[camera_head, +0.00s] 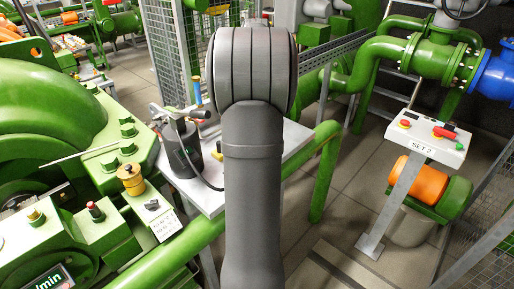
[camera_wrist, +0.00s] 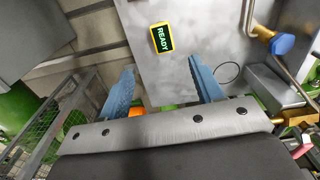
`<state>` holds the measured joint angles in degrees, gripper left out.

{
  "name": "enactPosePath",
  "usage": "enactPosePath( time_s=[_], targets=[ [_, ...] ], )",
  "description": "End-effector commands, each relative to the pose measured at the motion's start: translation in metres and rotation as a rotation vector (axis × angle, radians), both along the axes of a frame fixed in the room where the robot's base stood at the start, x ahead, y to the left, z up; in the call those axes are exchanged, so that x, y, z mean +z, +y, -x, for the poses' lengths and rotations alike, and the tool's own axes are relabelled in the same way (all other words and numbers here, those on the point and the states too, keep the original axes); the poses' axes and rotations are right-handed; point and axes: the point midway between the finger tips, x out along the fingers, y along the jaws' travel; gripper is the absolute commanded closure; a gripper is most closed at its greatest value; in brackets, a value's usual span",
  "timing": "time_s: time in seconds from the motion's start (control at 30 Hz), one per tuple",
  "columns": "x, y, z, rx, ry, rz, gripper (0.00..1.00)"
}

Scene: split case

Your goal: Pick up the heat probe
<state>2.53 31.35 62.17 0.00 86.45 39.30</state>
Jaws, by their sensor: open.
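A small yellow device with a dark screen reading READY in green lies on a grey metal table (camera_wrist: 205,30) in the wrist view; I take this yellow device (camera_wrist: 163,39) to be the heat probe, though I cannot be sure. My gripper (camera_wrist: 162,70) has two blue fingers spread wide apart, with nothing between them. The device is beyond the fingertips, roughly centred between them and apart from both. In the head view my arm hides the gripper and much of the table; a small yellow patch beside the arm may be the device.
A black canister (camera_head: 181,150) with a hose stands on the table left of my arm in the head view. A blue-capped fitting (camera_wrist: 282,44) and pipes are right of the device in the wrist view. Green machinery (camera_head: 50,120) fills the left, and a SET 2 panel (camera_head: 428,138) stands right.

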Motion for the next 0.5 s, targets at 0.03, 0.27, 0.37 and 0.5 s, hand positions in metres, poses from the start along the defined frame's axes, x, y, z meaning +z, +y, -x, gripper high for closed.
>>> enactPosePath(
  time_s=[0.03, 0.27, 0.37, 0.5],
  targets=[
    [-0.008, 0.000, 0.001, -0.002, 0.004, 0.000, 0.40],
    [-0.058, 0.000, 0.000, 0.000, 0.006, 0.000, 0.40],
    [-0.080, 0.000, 0.000, 0.001, 0.005, 0.000, 0.40],
    [-0.103, 0.000, 0.000, 0.001, 0.004, -0.001, 0.40]
  ],
)
